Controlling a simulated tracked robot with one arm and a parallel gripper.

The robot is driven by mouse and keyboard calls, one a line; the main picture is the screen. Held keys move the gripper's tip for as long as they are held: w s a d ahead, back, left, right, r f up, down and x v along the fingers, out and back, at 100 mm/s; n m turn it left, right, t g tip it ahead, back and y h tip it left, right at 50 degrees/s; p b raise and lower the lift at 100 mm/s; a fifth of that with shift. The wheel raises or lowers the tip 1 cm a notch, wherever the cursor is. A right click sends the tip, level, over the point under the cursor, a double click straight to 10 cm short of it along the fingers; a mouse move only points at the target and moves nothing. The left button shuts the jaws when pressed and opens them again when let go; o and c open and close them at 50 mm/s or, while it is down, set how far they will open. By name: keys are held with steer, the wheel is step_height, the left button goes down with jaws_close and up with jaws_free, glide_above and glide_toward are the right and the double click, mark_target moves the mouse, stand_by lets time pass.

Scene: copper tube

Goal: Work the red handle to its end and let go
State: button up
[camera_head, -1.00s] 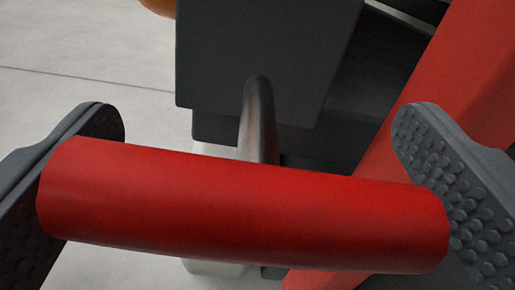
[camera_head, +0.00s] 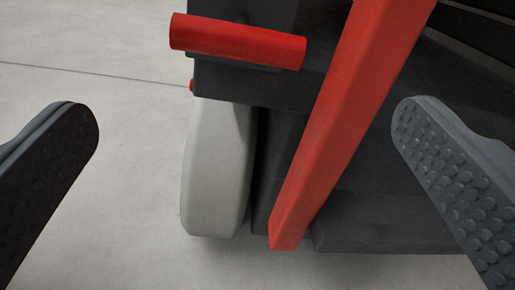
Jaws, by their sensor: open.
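The red handle (camera_head: 238,40) is a short red cylinder at the upper middle-left of the view. It lies nearly level, its right end slightly lower, against the dark grey body of the machine. My gripper (camera_head: 245,125) is open and empty, its two dark, studded fingers wide apart at the left and right edges. The handle is beyond the fingertips, higher in the picture and clear of both. Most of the handle's mount is hidden behind it.
A long red bar (camera_head: 350,120) slants down across the machine right of the handle. A light grey rounded part (camera_head: 217,165) stands below the handle. Dark machine panels (camera_head: 385,200) fill the right. Pale floor (camera_head: 100,100) is open on the left.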

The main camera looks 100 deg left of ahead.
steer(key=shift+v, duration=2.7)
steer(key=shift+w, duration=0.1)
